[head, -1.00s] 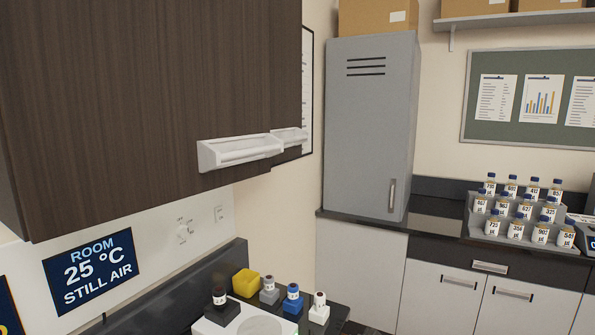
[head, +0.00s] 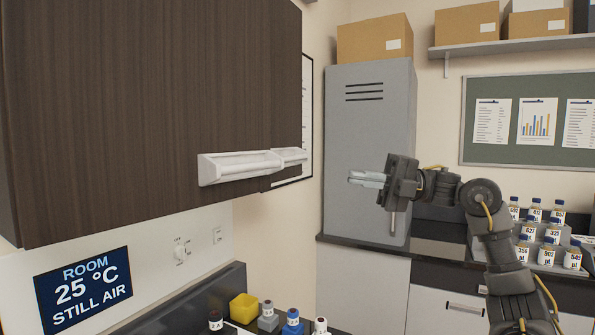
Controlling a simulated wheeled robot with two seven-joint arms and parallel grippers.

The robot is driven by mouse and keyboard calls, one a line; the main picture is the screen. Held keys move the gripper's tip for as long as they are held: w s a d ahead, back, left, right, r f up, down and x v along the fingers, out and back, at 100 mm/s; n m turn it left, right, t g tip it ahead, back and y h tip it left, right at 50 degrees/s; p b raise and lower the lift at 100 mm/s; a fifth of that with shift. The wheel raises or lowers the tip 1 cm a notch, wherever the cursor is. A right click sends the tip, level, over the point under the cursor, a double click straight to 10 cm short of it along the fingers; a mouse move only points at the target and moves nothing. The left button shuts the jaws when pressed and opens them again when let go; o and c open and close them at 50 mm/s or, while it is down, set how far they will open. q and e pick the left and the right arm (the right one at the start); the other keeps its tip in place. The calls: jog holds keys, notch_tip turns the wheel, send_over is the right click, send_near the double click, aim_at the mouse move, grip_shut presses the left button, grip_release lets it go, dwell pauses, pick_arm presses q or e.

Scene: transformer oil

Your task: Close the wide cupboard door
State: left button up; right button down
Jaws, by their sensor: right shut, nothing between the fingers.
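The dark wood cupboard front (head: 150,100) fills the upper left of the head view. A long white handle (head: 240,167) is on its lower part, and a second white handle (head: 292,156) shows beside it near the right edge. I cannot tell from this angle whether the wide door stands ajar or is flush. My right gripper (head: 366,179) is shut and empty, pointing left in front of the grey locker. In the picture it is right of the handles and apart from them. My left gripper is not in view.
The grey locker (head: 365,110) stands on a dark counter at the back. Bottles in a rack (head: 545,255) stand on the right, partly behind my right arm. Cardboard boxes (head: 467,25) sit on a shelf.

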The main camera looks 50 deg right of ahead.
jog(key=p, duration=0.7)
send_near(276, 165)
jog(key=a, duration=0.4)
jog(key=w+p, duration=0.1)
jog(key=w+a+r+p, duration=0.1)
jog(key=shift+w+r+p, duration=0.1)
jog(key=shift+p, duration=0.2)
jog(key=shift+w+p, duration=0.3)
jog(key=shift+w, duration=0.2)
